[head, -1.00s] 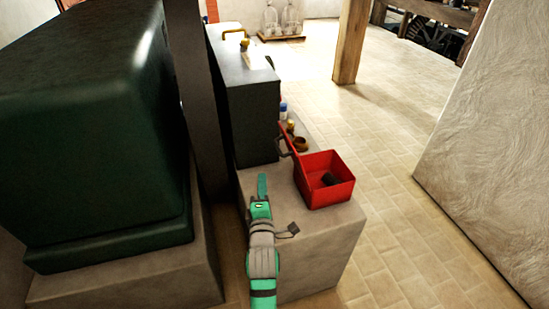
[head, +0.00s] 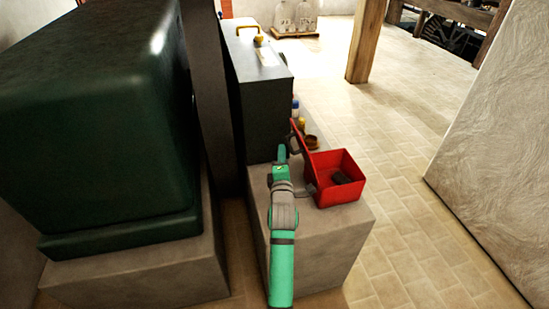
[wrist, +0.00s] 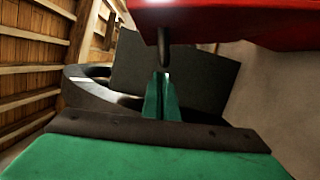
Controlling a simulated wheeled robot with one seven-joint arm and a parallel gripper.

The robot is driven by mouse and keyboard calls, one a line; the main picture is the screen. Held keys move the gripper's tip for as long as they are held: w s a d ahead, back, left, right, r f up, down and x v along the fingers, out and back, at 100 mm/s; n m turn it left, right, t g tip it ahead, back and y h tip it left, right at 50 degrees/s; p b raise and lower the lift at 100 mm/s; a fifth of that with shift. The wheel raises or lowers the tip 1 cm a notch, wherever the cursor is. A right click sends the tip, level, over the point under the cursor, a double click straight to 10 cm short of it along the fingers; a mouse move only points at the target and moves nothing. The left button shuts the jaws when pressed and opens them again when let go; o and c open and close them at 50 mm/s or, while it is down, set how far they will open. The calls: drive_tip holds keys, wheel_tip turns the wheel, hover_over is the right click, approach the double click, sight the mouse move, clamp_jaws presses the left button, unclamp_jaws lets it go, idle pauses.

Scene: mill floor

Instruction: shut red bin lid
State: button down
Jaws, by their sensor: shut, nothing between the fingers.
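The red bin (head: 338,192) stands on a concrete block, with a dark object (head: 341,178) inside it. Its red lid (head: 299,139) is open, standing up along the bin's left side and seen nearly edge-on. My gripper (head: 281,152) is beside the lid, on its left, at about the lid's height. In the wrist view my green fingers (wrist: 162,96) are together and empty. A red part of the bin or lid (wrist: 235,22) fills the top of that view, with a dark handle-like piece (wrist: 163,48) hanging just above the fingertips. Whether they touch I cannot tell.
A large dark green machine (head: 110,120) fills the left. Tiled floor (head: 410,190) is free on the right.

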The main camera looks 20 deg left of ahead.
drive_tip(key=shift+w+d, duration=0.2)
drive_tip(key=shift+d, duration=0.05)
drive_tip(key=shift+r, duration=0.15)
